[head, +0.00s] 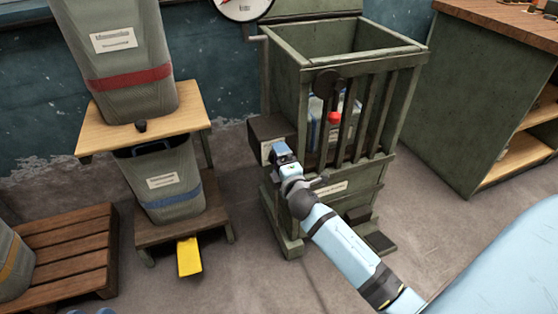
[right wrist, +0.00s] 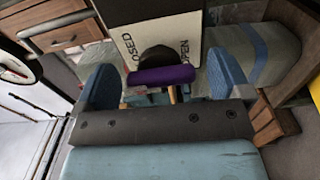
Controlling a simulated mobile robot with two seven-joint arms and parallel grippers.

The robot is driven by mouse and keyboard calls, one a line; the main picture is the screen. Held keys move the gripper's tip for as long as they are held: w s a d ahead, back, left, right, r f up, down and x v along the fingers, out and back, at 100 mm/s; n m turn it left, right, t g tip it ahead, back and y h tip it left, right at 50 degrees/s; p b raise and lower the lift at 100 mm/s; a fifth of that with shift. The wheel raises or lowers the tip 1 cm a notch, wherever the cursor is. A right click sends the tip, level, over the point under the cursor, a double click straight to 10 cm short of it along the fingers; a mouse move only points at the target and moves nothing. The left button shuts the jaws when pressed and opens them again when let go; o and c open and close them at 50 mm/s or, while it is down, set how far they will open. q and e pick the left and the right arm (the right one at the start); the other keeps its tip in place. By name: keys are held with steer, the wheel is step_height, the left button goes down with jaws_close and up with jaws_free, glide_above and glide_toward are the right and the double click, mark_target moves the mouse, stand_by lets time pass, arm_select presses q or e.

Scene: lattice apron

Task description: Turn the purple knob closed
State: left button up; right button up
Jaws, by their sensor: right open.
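The purple knob (right wrist: 161,76) shows in the right wrist view as a bar lying across the picture on a round dark base. Behind it is a white plate (right wrist: 160,28) marked CLOSED on the left and OPEN on the right. My right gripper (right wrist: 163,85) is open, with one blue finger on each side of the knob and a gap at both ends. In the head view my right gripper (head: 279,151) is at the dark box (head: 268,128) on the green crate's left side and hides the knob. Two blue tips of my left gripper (head: 90,312) show apart at the bottom edge.
The slatted green crate (head: 396,100) has a black lever with a red knob (head: 334,118) on its front. Left of it stand grey bins (head: 128,60) on wooden stands, with a yellow piece (head: 189,257) below. A workbench (head: 455,120) is at right. Bare floor lies in front.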

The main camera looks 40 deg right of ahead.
steer(key=v, duration=1.3)
steer(key=shift+s+d, duration=0.1)
